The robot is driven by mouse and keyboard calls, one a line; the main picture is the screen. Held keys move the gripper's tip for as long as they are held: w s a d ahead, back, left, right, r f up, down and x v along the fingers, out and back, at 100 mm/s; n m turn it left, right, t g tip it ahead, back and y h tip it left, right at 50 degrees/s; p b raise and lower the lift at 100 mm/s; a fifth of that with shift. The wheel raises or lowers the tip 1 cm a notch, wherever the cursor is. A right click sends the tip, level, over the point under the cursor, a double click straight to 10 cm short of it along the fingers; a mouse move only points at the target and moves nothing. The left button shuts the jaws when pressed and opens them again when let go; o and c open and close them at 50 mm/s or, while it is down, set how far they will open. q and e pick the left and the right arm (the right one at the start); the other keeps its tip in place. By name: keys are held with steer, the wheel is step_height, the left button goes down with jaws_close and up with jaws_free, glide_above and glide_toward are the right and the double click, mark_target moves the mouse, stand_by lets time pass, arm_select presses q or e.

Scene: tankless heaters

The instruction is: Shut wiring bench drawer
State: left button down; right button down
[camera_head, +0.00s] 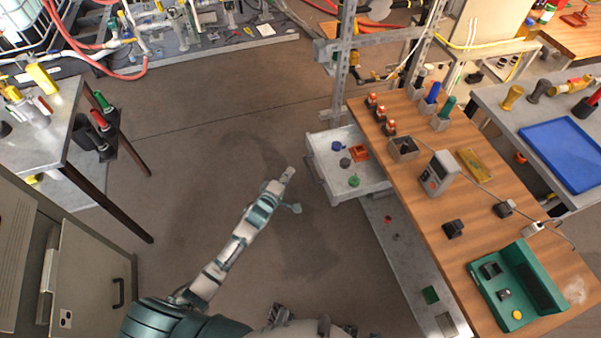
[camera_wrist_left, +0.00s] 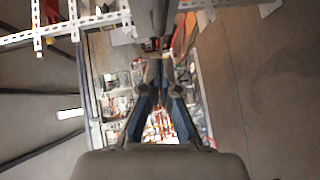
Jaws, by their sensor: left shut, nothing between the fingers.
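The wiring bench drawer (camera_head: 327,187) is pulled out from the left side of the wooden-topped bench (camera_head: 440,205) in the head view. It is a light grey tray holding an orange part (camera_head: 360,153) and small blue, dark and green round parts. Its front faces left, with a handle bar along it. My left gripper (camera_head: 290,171) is just left of the drawer front, with a visible gap in the picture. Its fingers also show in the left wrist view (camera_wrist_left: 160,64), shut and empty. The drawer is not clearly visible in the wrist view. My right gripper is not in view.
A metal frame post (camera_head: 343,70) rises behind the drawer. A grey lower shelf (camera_head: 395,235) runs under the bench. A grey cabinet (camera_head: 90,275) and a metal table (camera_head: 45,120) stand at the left. The floor left of the drawer is clear.

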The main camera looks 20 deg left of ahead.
arm_select(q)
steer(key=shift+w+d+f, duration=0.2)
steer(key=shift+w+d, duration=0.4)
steer(key=shift+d, duration=0.35)
steer(key=shift+w+d+f, duration=0.2)
steer(key=shift+w+d, duration=0.4)
steer(key=shift+d, duration=0.3)
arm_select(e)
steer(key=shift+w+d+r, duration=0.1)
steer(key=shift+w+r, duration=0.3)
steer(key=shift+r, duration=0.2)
arm_select(q)
steer(key=shift+w, duration=0.1)
